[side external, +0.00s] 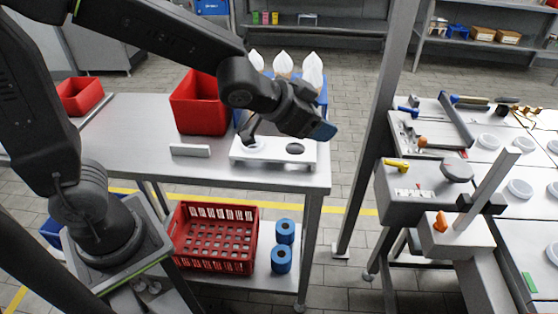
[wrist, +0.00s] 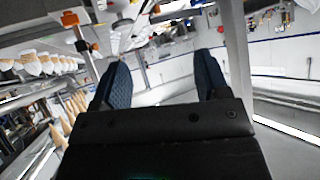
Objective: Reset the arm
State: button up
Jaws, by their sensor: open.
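My gripper (side external: 322,131) is raised above the right end of the grey worktable (side external: 130,122), pointing to the right in the side external view. In the wrist view my gripper (wrist: 163,80) shows two dark blue fingers spread wide apart with nothing between them. A white plate (side external: 285,160) with round openings sits on the table below it. Several white pointed cones (side external: 313,72) stand behind the gripper in the side external view, partly hidden by my arm.
A red crate (side external: 215,238) and blue rolls (side external: 281,260) are below. A metal post (side external: 375,120) and workstation (side external: 430,190) stand to the right.

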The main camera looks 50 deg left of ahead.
jog(key=s+a+r+n+g+y, duration=0.1)
jog(key=s+a, duration=0.3)
jog(key=s, duration=0.5)
jog(key=s+a+r+n+g+y, duration=0.1)
jog(key=s+a+n+g, duration=0.2)
jog(key=s, duration=0.7)
jog(key=shift+s+a+r+g, duration=0.25)
jog(key=shift+a+g, duration=0.25)
jog(key=shift+a, duration=0.7)
